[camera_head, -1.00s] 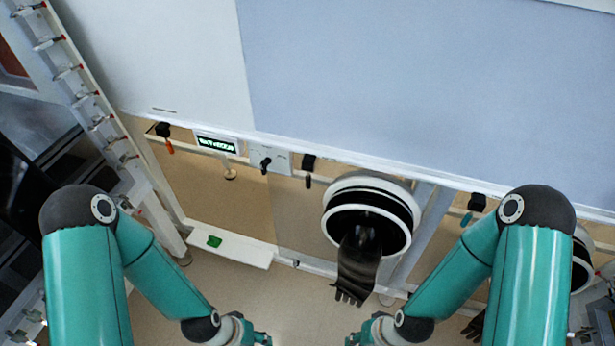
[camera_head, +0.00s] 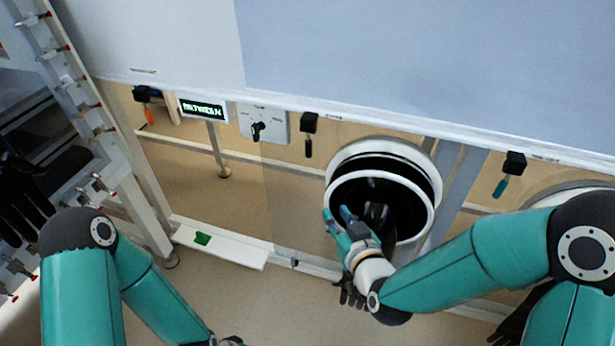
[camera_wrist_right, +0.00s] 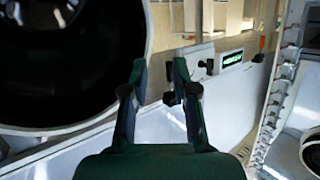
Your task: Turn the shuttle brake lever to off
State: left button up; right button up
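Three levers hang from black mounts under the white ledge: one with an orange handle (camera_head: 149,115), one with a black handle (camera_head: 308,148) and one with a teal handle (camera_head: 501,187). A black rotary knob (camera_head: 258,130) sits on a white plate. I cannot read which is the shuttle brake lever. My right gripper (camera_head: 336,211) is open and empty in front of the round glove port, below and right of the black-handled lever, apart from it. In the right wrist view its open fingers (camera_wrist_right: 159,68) point toward that black lever (camera_wrist_right: 171,98).
The black-lined glove port (camera_head: 435,205) with its hanging glove is beside my right gripper. A lit display (camera_head: 203,108) stands left of the knob plate (camera_head: 277,126). A white shelf (camera_head: 235,252) holds a green piece (camera_head: 202,238). A rack (camera_head: 75,95) rises at left.

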aim_at(310, 151)
notch_tip(310, 151, up, 5)
jog(key=w+a+t+b, duration=0.1)
jog(key=a+t+b, duration=0.1)
jog(key=t, duration=0.1)
jog(key=shift+n+y, duration=0.3)
jog(key=x, duration=1.6)
jog(key=shift+d+r, duration=0.1)
jog(key=shift+d, duration=0.05)
pick_arm(q)
notch_tip(310, 151, down, 4)
jog(key=shift+r, duration=0.15)
pick_arm(e)
grip_shut()
